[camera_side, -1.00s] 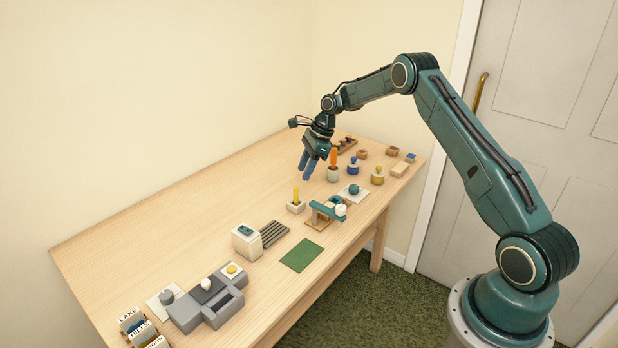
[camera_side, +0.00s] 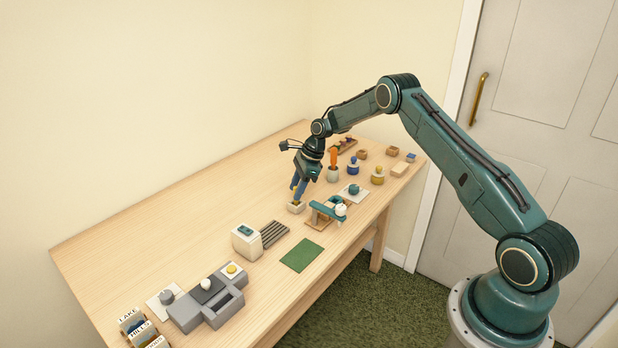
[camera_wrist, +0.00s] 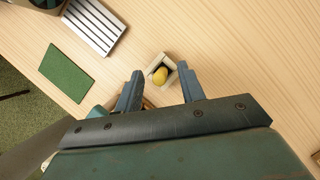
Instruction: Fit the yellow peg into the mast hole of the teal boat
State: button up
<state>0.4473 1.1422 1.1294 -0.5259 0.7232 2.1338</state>
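The yellow peg (camera_wrist: 160,75) stands in a small pale holder (camera_wrist: 153,66), seen near the top centre of the wrist view. My gripper (camera_wrist: 159,70) is open, with one blue finger on each side of the peg and gaps showing. In the side view my gripper (camera_side: 298,191) is low over the holder (camera_side: 295,208) and its fingers mostly hide the peg. A long teal piece (camera_side: 325,210) on a wooden base, with a white round part at one end, stands right of the holder. It may be the teal boat; I cannot make out its mast hole.
An orange peg in a pale cup (camera_side: 333,174) stands close behind my gripper. A grey ribbed rack (camera_side: 274,234), a green mat (camera_side: 302,255) and a white box with a teal top (camera_side: 246,241) lie nearer. The table's left side is clear.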

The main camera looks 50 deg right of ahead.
jog(key=shift+w+a+f, duration=0.15)
jog(key=shift+a+f, duration=0.05)
jog(key=shift+f, duration=0.3)
jog(key=shift+c, duration=0.2)
grip_shut()
